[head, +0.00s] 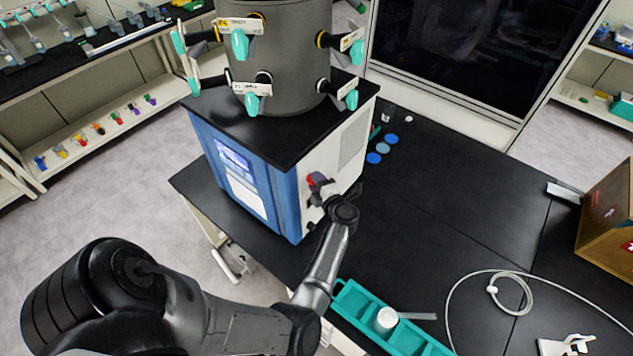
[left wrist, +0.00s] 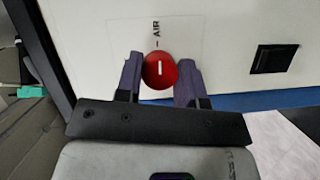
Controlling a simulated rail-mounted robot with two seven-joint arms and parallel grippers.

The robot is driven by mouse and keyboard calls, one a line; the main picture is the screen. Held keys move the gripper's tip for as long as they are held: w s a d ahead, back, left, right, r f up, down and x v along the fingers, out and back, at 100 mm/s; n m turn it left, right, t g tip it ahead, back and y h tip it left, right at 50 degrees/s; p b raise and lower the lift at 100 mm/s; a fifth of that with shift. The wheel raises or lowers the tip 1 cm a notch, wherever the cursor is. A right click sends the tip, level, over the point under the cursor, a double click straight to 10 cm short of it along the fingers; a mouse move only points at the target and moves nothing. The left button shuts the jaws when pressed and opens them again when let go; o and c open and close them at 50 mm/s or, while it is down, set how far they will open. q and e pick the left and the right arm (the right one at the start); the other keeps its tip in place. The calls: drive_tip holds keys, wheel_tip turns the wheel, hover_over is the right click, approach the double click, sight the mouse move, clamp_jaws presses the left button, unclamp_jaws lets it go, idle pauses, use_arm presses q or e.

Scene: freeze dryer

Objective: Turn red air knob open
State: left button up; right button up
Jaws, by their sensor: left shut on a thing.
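The red air knob (left wrist: 160,70) is on the white side panel of the freeze dryer (head: 255,175). Its white mark stands upright, in line with the short line under the AIR label (left wrist: 156,32). My left gripper (left wrist: 158,75) has one finger on each side of the knob and is shut on it. In the head view my left gripper (head: 322,187) is at the side panel, and only a bit of red knob (head: 311,181) shows beside it. My right gripper is in neither view.
A grey chamber with teal-handled valves (head: 275,50) stands on top of the dryer. A teal tray with a white-capped container (head: 387,319) lies in front. A cardboard box (head: 610,225) and a coiled hose (head: 520,275) are at the right. The middle of the black bench is clear.

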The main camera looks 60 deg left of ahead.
use_arm(q)
drive_tip(key=o, duration=0.9)
